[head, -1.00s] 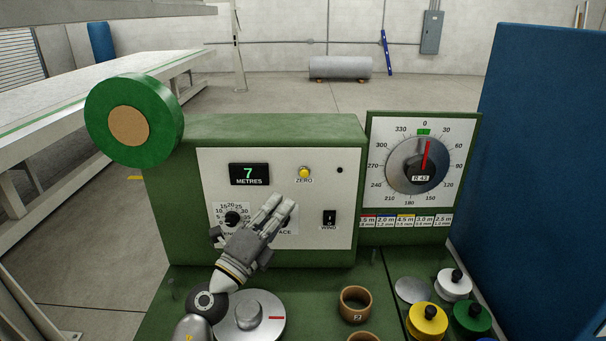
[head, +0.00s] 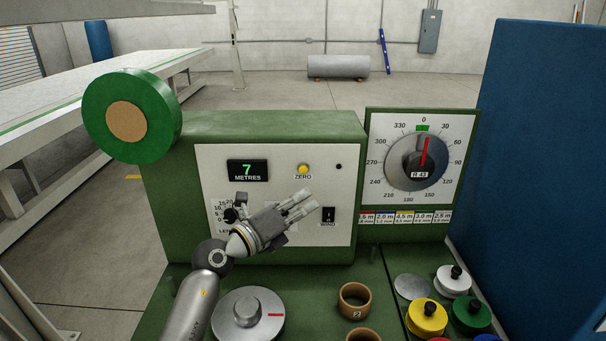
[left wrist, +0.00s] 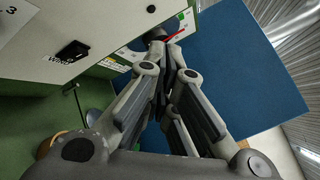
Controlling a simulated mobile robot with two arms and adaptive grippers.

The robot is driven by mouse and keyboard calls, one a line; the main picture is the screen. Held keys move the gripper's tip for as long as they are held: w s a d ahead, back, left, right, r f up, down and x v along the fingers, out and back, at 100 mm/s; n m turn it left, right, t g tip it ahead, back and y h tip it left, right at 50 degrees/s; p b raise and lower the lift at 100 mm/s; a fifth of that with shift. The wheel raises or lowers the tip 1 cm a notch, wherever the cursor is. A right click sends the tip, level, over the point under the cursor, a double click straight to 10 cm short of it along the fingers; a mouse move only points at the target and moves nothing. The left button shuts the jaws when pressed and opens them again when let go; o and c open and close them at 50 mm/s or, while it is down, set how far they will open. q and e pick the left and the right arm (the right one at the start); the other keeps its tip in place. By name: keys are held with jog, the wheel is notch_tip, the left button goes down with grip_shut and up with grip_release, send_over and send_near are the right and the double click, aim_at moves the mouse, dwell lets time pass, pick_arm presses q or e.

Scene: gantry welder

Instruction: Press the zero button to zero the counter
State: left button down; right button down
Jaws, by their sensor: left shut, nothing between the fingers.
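The yellow zero button (head: 303,170) sits on the white panel (head: 270,160) of the green machine, above the label ZERO. The counter (head: 248,171) to its left reads 7 METRES. In the left wrist view the shut fingers (left wrist: 165,60) also show, with the WIND switch (left wrist: 74,51) at upper left. The button cannot be made out there. My right gripper is not in view.
A dial (head: 418,160) with a red pointer stands right of the panel. A green roll (head: 165,110) is at the left. Below are a silver disc (head: 230,318), a brown ring (head: 354,300) and coloured knobbed pieces (head: 427,318). A blue panel (head: 545,170) stands at the right.

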aim_at(303, 169)
pick_arm(q)
jog(key=w+b, duration=0.6)
jog(key=w, duration=0.2)
jog(key=shift+s, duration=0.1)
dwell(1.0)
dwell(0.4)
jog(key=shift+w, duration=0.45)
